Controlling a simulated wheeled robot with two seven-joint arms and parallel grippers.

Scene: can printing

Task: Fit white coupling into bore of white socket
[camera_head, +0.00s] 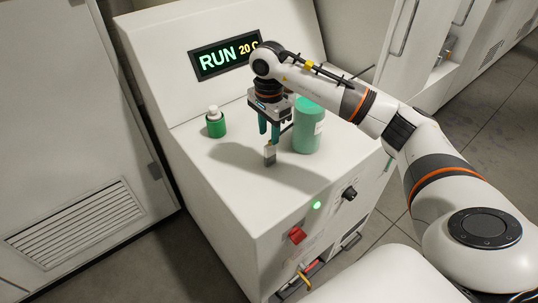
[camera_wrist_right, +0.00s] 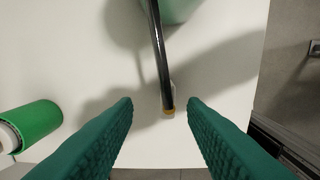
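My right gripper (camera_head: 268,132) points down above the white machine top, and its teal fingers (camera_wrist_right: 160,112) are apart with no object clearly gripped. Which part is the coupling and which the socket, I cannot tell; no bore is visible. My left gripper is out of view.
A teal canister (camera_head: 307,128) stands close right of my right gripper. A green bottle with a white cap (camera_head: 216,124) stands to the left, also in the wrist view (camera_wrist_right: 30,128). The machine's front edge carries a red switch (camera_head: 297,235) and a black knob (camera_head: 349,193).

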